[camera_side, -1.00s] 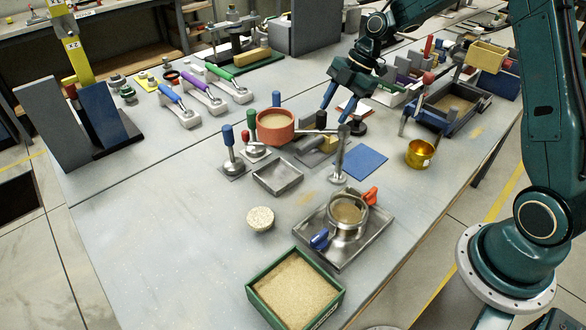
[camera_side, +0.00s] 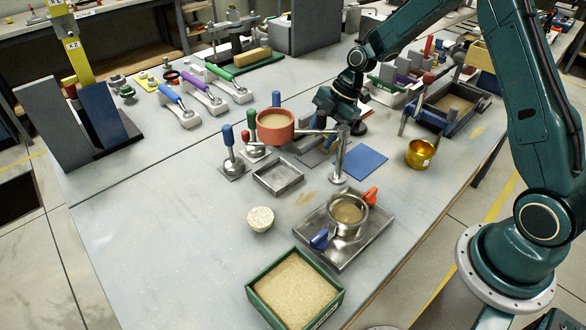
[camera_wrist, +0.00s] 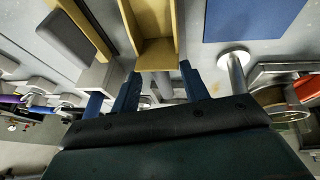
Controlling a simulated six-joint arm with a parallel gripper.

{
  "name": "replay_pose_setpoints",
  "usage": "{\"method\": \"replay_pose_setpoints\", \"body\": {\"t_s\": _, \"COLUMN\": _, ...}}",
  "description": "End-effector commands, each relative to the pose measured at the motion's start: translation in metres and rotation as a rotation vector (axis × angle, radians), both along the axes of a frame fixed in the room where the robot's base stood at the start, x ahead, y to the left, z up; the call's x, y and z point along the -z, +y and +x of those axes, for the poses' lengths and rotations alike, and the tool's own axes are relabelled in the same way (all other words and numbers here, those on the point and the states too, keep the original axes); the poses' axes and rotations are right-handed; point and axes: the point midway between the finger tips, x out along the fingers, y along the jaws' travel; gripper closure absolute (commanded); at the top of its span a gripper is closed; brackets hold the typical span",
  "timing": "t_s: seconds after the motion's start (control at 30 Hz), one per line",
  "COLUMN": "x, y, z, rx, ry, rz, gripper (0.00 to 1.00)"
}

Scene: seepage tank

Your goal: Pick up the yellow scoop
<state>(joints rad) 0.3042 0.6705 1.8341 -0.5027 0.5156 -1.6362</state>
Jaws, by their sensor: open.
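In the wrist view a yellow scoop (camera_wrist: 154,52) with an open, box-like body lies just beyond my gripper (camera_wrist: 160,85). A grey handle-like bar (camera_wrist: 160,82) runs from it back between my two blue fingers. The fingers are apart, one on each side of the bar, and I cannot tell whether either touches it. In the side view my gripper is low over the middle of the table, behind the red bowl and its stand. There the fingertips and most of the scoop are hidden.
The red bowl (camera_side: 275,133) of sand stands close on the left. A blue flat plate (camera_side: 365,162) lies to the right, with a gold cup (camera_side: 420,154) beyond. A steel tray (camera_side: 320,238) and a green sand box (camera_side: 262,274) are nearer.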

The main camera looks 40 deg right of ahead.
Motion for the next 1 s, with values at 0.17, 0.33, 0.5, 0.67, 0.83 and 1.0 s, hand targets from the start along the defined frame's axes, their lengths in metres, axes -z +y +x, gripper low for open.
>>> {"method": "replay_pose_setpoints", "body": {"t_s": 0.17, "x": 0.020, "y": 0.008, "z": 0.004, "rx": -0.001, "ry": 0.002, "rz": 0.000, "gripper": 0.55}}
{"method": "replay_pose_setpoints", "body": {"t_s": 0.33, "x": 0.027, "y": 0.012, "z": 0.005, "rx": 0.000, "ry": 0.000, "rz": -0.001, "gripper": 0.55}}
{"method": "replay_pose_setpoints", "body": {"t_s": 0.5, "x": 0.027, "y": 0.011, "z": 0.006, "rx": 0.001, "ry": -0.001, "rz": -0.001, "gripper": 0.55}}
{"method": "replay_pose_setpoints", "body": {"t_s": 0.67, "x": 0.027, "y": 0.011, "z": 0.006, "rx": 0.001, "ry": -0.001, "rz": -0.001, "gripper": 0.55}}
{"method": "replay_pose_setpoints", "body": {"t_s": 0.83, "x": 0.027, "y": 0.011, "z": 0.006, "rx": 0.001, "ry": -0.001, "rz": -0.001, "gripper": 0.57}}
{"method": "replay_pose_setpoints", "body": {"t_s": 1.0, "x": 0.027, "y": 0.011, "z": 0.005, "rx": 0.001, "ry": -0.001, "rz": -0.001, "gripper": 0.90}}
